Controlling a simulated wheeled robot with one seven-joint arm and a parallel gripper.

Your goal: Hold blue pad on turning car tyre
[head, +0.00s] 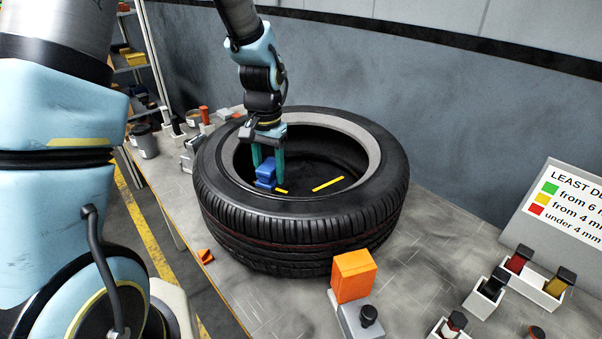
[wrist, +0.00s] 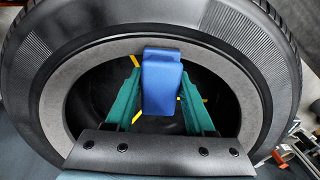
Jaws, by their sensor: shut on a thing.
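A large black car tyre (head: 300,225) lies flat on the grey bench. In the wrist view the tyre (wrist: 100,28) fills the frame, with a grey ring (wrist: 55,95) around its opening. My gripper (head: 268,178) reaches down into the near left part of the opening. Its green fingers are shut on the blue pad (head: 265,174), a block with a narrower top. In the wrist view the blue pad (wrist: 161,85) sits between the fingertips of my gripper (wrist: 160,95). I cannot tell whether the pad touches the tyre's inner wall.
Yellow strips (head: 328,184) show inside the tyre. An orange block (head: 352,275) stands on a grey box in front. Bottles in white holders (head: 535,288) and a colour-key sign (head: 570,210) are at the right. Jars (head: 145,140) stand at the back left.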

